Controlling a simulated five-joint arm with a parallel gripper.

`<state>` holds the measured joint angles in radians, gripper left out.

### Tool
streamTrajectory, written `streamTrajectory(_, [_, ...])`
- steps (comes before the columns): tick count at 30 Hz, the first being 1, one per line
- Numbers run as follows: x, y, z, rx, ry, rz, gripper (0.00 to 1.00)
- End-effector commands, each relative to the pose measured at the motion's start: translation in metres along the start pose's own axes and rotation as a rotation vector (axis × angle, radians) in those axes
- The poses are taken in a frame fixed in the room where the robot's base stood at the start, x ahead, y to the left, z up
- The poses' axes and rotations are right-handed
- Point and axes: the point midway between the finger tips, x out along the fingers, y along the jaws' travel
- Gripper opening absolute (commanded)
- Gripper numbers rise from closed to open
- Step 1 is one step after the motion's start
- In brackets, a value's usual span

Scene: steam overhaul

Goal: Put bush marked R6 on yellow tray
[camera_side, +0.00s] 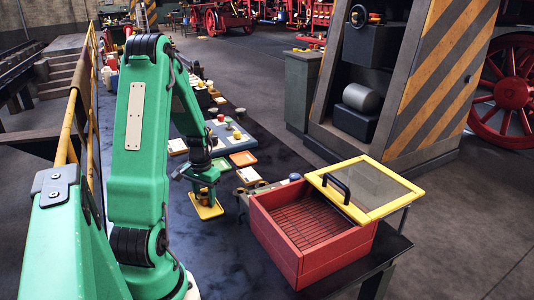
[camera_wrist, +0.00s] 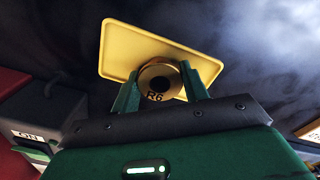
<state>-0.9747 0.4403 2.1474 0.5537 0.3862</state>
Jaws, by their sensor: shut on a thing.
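My gripper (camera_wrist: 160,92) is shut on a round brass bush marked R6 (camera_wrist: 156,95), which sits between the two green fingers in the wrist view. The yellow tray (camera_wrist: 118,50) shows behind and beyond the bush there. In the side view my gripper (camera_side: 205,192) is low over the yellow tray (camera_side: 207,212), near the middle of the dark bench. The bush is hard to make out in the side view. I cannot tell whether the bush touches the tray.
An orange tray (camera_side: 243,159) and a blue board (camera_side: 228,137) with small parts lie farther back. The bench in front is clear.

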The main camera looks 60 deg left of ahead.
Motion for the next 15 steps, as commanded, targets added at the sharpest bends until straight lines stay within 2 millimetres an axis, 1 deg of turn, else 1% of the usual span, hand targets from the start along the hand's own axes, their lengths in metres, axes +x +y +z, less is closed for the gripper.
streamTrajectory(3, [0.0025, 0.0000, -0.0001, 0.000, 0.000, 0.000, 0.14])
streamTrajectory(4, [0.0026, 0.0000, 0.0001, 0.000, -0.001, 0.000, 0.48])
streamTrajectory(5, [0.0025, 0.0000, 0.0001, 0.000, -0.001, 0.000, 0.53])
streamTrajectory(15, [0.0018, 0.0000, 0.0000, 0.000, 0.000, 0.000, 0.53])
